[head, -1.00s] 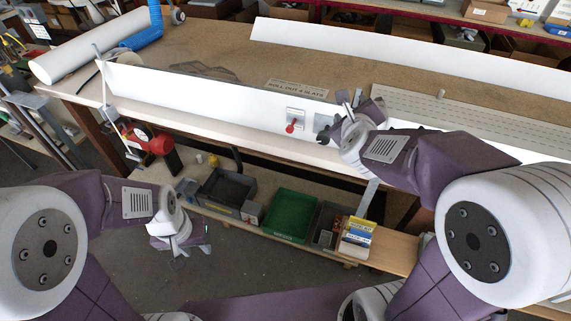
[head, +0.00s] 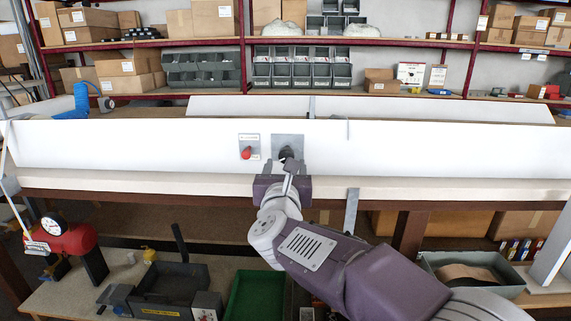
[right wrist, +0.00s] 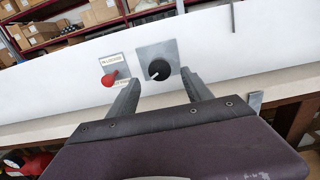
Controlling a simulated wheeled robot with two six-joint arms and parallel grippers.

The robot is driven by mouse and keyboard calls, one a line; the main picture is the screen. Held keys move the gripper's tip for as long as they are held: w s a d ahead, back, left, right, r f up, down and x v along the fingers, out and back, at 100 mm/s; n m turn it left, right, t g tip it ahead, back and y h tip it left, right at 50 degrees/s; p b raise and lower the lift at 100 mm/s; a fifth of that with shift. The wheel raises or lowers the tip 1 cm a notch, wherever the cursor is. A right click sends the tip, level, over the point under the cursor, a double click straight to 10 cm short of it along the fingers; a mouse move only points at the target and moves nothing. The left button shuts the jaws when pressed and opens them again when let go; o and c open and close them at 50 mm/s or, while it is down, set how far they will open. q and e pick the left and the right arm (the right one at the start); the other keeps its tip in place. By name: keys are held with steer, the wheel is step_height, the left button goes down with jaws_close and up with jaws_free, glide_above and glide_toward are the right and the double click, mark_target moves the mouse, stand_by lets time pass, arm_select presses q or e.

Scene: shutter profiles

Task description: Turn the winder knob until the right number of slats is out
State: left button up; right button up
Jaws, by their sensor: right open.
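The winder knob (head: 285,153) is black and round, on a grey square plate (head: 296,141) fixed to a long white upright panel (head: 420,150). In the right wrist view the knob (right wrist: 159,69) has a white pointer mark towards its lower left. My right gripper (head: 286,167) is in front of the panel at the knob, open and empty. In the right wrist view its fingers (right wrist: 160,80) stand to either side, just below the knob; I cannot tell whether they touch it. No slats can be made out. My left gripper is out of view.
A red lever (head: 246,153) on a small labelled plate sits just left of the knob. A pale bench edge (head: 130,184) runs below the panel. A red device with a gauge (head: 62,238) and bins (head: 256,296) stand lower down. Shelves fill the back.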

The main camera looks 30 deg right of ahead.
mark_target(287, 157)
steer(key=x, duration=0.7)
steer(key=shift+w+b, duration=0.1)
steer(key=shift+b, duration=0.2)
jaws_close()
steer(key=shift+f+n, duration=0.1)
steer(key=shift+n, duration=0.2)
